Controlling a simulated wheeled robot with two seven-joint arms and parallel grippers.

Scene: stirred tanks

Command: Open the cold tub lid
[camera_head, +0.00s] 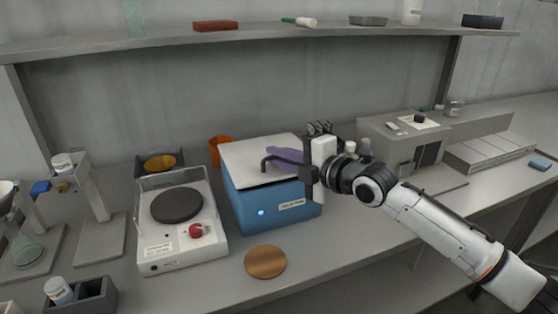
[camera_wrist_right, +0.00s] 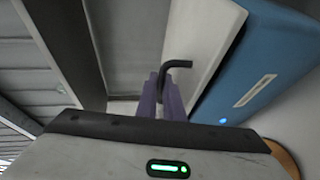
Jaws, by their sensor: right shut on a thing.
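The cold tub (camera_head: 262,205) is a blue box with a small lit light on its front; its blue side also shows in the wrist view (camera_wrist_right: 265,60). Its pale lid (camera_head: 250,152) lies on top and looks closed. A dark bent handle (camera_head: 268,161) stands on the lid and also shows in the right wrist view (camera_wrist_right: 180,64). My right gripper (camera_head: 286,156) reaches in from the right, and its purple fingers (camera_wrist_right: 171,97) are shut on the handle. The fingers hide part of the handle and lid. My left gripper is not in view.
A white hotplate (camera_head: 182,240) stands left of the tub, with an orange cup (camera_head: 218,149) behind. A brown round disc (camera_head: 265,262) lies in front. A grey machine (camera_head: 408,148) stands to the right. A shelf (camera_head: 260,34) runs above the bench.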

